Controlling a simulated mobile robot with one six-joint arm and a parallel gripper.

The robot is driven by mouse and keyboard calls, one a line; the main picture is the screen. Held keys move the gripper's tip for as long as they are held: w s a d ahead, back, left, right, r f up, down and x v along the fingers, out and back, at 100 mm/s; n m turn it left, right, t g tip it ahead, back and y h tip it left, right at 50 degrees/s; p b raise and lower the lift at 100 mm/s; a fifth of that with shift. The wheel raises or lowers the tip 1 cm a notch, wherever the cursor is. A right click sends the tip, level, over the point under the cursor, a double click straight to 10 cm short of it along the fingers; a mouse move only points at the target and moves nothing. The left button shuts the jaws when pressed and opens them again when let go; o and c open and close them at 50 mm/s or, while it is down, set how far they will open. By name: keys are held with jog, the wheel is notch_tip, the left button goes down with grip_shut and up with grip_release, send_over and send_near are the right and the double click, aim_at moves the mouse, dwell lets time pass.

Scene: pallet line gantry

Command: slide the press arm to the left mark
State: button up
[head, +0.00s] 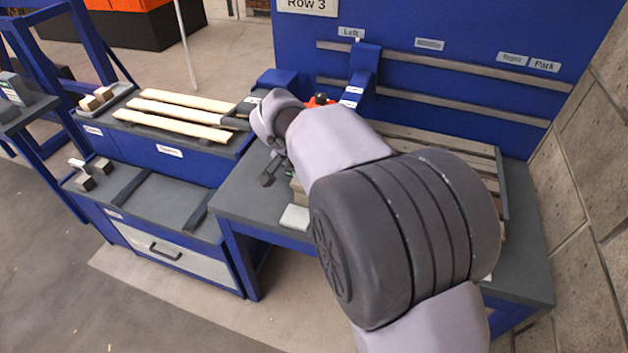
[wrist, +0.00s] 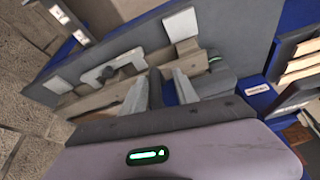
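The blue press arm (head: 364,68) hangs on the rails of the blue back panel. Its upper end is just below and slightly right of the Left label (head: 350,33), with a small pale tip close to that label. A red-orange part (head: 320,100) shows beside its lower end, partly behind my arm. My gripper (wrist: 160,86) shows in the wrist view with its two pale fingers apart and nothing clearly between them. It is over the work table and looks apart from the press arm. In the head view my own arm hides much of the gripper and the table under it.
The Middle (head: 430,44), Right (head: 512,58) and Park (head: 545,65) labels run to the right along the panel. Wooden boards (head: 180,112) lie on the left bench. A wooden jig with metal plates (wrist: 180,25) lies near my fingers. A stone wall (head: 585,190) bounds the right.

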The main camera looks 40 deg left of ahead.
jog(key=shift+d, duration=0.1)
jog(key=a+p+v, duration=0.1)
jog(key=p+v, duration=0.4)
jog(key=v, duration=1.2)
jog(key=shift+d+r, duration=0.25)
jog(key=shift+d, duration=0.2)
